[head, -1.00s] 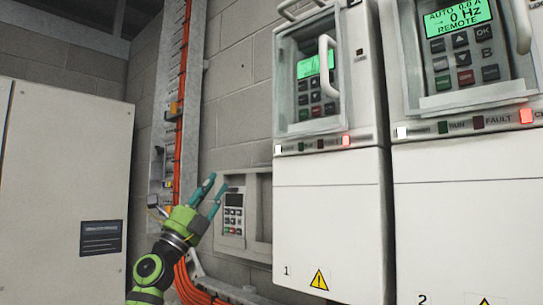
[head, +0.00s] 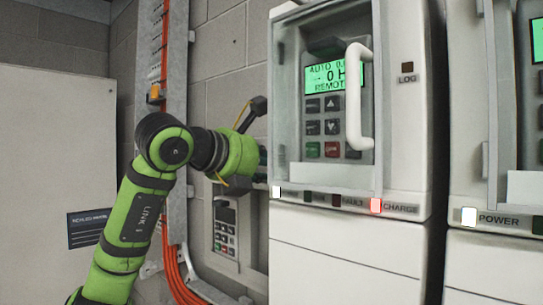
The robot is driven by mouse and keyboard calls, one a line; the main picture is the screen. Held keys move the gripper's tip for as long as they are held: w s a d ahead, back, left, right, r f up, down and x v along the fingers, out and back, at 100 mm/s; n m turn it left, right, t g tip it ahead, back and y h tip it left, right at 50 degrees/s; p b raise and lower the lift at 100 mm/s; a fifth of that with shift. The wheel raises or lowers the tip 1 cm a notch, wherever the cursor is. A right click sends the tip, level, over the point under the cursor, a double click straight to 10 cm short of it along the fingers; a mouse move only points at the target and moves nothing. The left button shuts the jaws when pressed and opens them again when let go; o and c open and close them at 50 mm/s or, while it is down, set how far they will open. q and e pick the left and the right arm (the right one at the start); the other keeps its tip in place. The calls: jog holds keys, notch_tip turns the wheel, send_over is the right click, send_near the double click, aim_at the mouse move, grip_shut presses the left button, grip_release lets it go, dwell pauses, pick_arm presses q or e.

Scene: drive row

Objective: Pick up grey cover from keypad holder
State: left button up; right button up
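The keypad holder (head: 228,262) is a pale grey wall box, low beside the first drive. A keypad (head: 224,228) with a dark display sits in its left part. The holder's right part is partly hidden by the drive's edge. I cannot make out a separate grey cover for certain. My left gripper (head: 263,157) is above the holder, pointing right. Only a little teal shows beside the drive's edge; its fingertips are hidden, so I cannot tell whether it is open or holds anything. My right gripper is not in view.
The first drive (head: 335,235) stands close at the right, with a clear window and white handle (head: 357,97). A second drive (head: 490,265) stands beyond it. Orange cables (head: 175,265) run down the wall. A pale cabinet (head: 50,150) stands at the left.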

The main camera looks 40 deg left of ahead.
pick_arm(q)
jog(key=shift+r+p+x, duration=0.2)
jog(key=shift+p+x, duration=0.15)
jog(key=shift+x, duration=0.8)
jog(key=shift+d+r, duration=0.2)
jog(key=shift+r, duration=0.1)
jog(key=shift+w+r+p, duration=0.1)
jog(key=shift+w+p, duration=0.2)
jog(key=shift+p, duration=0.25)
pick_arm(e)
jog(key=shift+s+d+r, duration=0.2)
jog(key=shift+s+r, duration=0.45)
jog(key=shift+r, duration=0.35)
pick_arm(q)
jog(key=shift+w, duration=0.25)
jog(key=x, duration=0.3)
jog(key=shift+f, duration=0.3)
jog(key=shift+s+r, duration=0.1)
jog(key=shift+s, duration=0.2)
grip_shut()
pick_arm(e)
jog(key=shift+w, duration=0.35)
